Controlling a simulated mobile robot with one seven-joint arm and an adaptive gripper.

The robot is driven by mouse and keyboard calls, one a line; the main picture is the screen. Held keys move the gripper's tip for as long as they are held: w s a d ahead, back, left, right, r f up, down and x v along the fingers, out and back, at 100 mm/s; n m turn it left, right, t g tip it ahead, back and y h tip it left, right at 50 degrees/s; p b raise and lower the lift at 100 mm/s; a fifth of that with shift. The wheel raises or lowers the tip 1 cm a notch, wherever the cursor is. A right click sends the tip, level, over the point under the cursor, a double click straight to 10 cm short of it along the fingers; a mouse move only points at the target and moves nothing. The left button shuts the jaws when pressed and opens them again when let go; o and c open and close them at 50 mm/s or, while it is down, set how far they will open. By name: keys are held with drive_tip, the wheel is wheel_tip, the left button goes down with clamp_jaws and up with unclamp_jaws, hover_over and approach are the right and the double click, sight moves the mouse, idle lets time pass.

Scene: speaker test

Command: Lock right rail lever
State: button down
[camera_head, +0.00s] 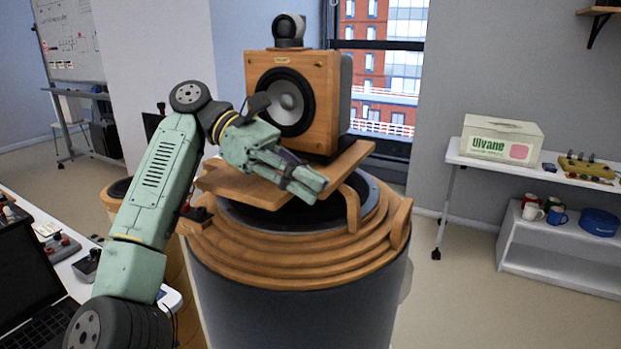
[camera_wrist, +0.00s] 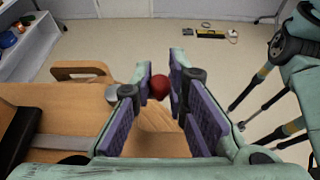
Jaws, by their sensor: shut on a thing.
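My gripper (camera_head: 308,186) is at the front right of the wooden platform (camera_head: 225,180) under the speaker. In the wrist view its purple-padded fingers (camera_wrist: 160,80) are closed around a red round knob (camera_wrist: 159,86), which appears to be the right rail lever's end. The lever's shaft and base are hidden, so I cannot tell its angle. In the head view my fingers cover the knob. The wooden-fronted speaker (camera_head: 322,112) stands upright on the platform, with a small round dark unit (camera_head: 289,30) on top.
The platform sits on a large dark drum with stepped wooden rings (camera_head: 290,270). A curved wooden bracket (camera_head: 352,205) rises close to my gripper, on its right. A desk with a laptop (camera_head: 35,285) is at the left. A white shelf (camera_head: 560,258) stands along the right wall, with open floor before it.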

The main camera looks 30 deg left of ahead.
drive_tip(key=shift+g, duration=0.3)
drive_tip(key=c, duration=1.6)
unclamp_jaws()
drive_tip(key=shift+o, duration=0.2)
